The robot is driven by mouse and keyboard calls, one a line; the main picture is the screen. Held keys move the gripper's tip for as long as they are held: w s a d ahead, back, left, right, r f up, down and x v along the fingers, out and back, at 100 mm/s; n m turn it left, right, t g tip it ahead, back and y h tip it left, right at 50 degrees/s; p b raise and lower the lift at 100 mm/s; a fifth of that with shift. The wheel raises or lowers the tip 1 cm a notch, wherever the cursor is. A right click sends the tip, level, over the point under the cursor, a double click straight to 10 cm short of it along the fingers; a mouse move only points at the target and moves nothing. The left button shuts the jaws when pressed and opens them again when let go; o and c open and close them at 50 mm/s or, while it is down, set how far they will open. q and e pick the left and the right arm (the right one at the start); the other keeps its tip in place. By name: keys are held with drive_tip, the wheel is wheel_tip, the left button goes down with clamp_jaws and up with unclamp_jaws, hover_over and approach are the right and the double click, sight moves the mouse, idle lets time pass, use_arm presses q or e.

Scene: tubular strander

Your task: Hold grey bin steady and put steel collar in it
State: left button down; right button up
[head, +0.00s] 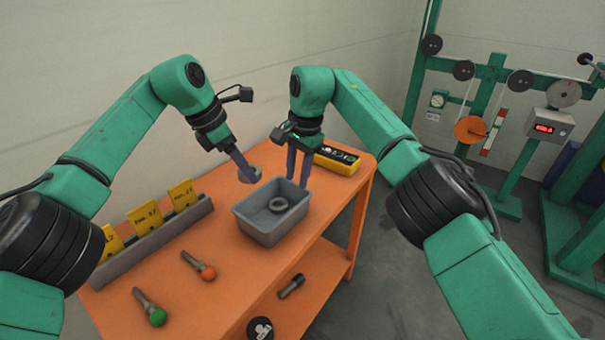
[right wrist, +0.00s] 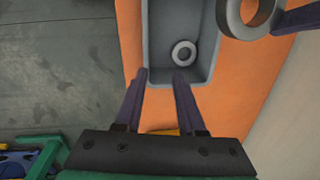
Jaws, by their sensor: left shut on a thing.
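The grey bin (head: 247,222) stands upright on the orange table, and it also shows in the right wrist view (right wrist: 160,30). One steel collar (head: 279,204) lies flat inside it, seen too in the right wrist view (right wrist: 183,53). My left gripper (head: 243,170) is shut on another steel collar (head: 256,172), held beside the bin's far left rim; the right wrist view shows that collar (right wrist: 232,22) at the top. My right gripper (head: 298,180) points down at the bin's far right end. Its fingers (right wrist: 160,74) are apart, with nothing visible clamped between them; contact with the bin is unclear.
A yellow-black device (head: 337,160) lies at the table's far right corner. A grey rack with yellow cards (head: 146,217) stands on the left.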

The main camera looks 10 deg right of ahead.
drive_tip(key=d+h, duration=0.1)
approach(300, 220)
drive_tip(key=shift+n, duration=0.4)
drive_tip(key=f, duration=0.4)
drive_tip(key=w+f, duration=0.1)
drive_tip(key=f, duration=0.1)
drive_tip(key=shift+f, duration=0.4)
clamp_jaws()
idle(0.5)
